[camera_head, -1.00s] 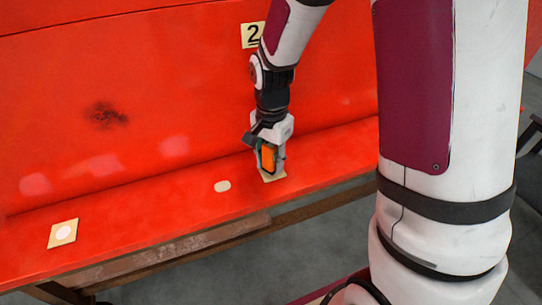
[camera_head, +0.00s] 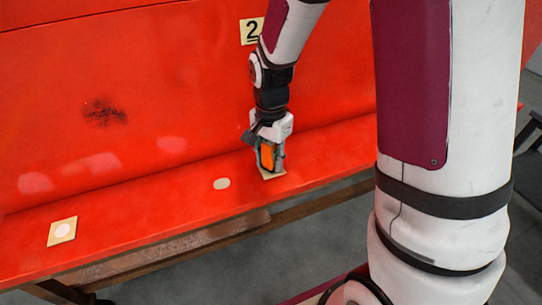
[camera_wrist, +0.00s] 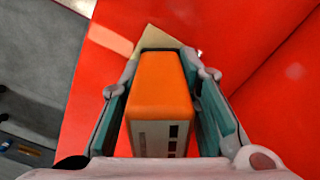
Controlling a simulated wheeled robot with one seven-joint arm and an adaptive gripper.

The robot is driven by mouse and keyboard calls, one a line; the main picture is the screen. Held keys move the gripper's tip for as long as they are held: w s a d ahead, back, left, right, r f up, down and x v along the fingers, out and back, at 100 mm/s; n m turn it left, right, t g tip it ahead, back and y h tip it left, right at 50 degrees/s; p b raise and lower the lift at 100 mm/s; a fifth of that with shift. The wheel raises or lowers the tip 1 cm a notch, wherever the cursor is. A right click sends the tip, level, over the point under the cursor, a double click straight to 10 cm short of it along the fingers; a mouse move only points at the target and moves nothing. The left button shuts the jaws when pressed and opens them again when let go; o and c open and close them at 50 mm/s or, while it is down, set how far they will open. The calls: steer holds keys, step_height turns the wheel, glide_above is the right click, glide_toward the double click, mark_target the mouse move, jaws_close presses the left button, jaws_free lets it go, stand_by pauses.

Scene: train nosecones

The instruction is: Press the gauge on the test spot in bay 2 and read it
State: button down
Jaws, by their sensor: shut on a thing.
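The gauge is an orange block with a grey face (camera_wrist: 160,92), seen large in the wrist view; it also shows in the head view (camera_head: 266,157). My gripper (camera_head: 269,164) is shut on it, with one finger on each side. It points down at a tan square patch (camera_head: 274,177) on the red ledge, below the sign with the number 2 (camera_head: 251,31). The patch also shows beyond the gauge in the wrist view (camera_wrist: 150,38). The gauge and gripper hide its middle, and I cannot tell whether the gauge touches it. I cannot make out a reading.
Another tan patch with a white disc (camera_head: 62,231) lies at the left of the red ledge (camera_head: 130,218). A pale oval spot (camera_head: 221,183) lies between the patches. The red panel (camera_head: 180,90) rises behind, with a dark smudge (camera_head: 104,112).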

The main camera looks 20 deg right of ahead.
mark_target(269, 148)
steer(key=shift+f, duration=0.35)
stand_by(1.2)
steer(key=shift+r+p, duration=1.5)
steer(key=shift+r, duration=2.05)
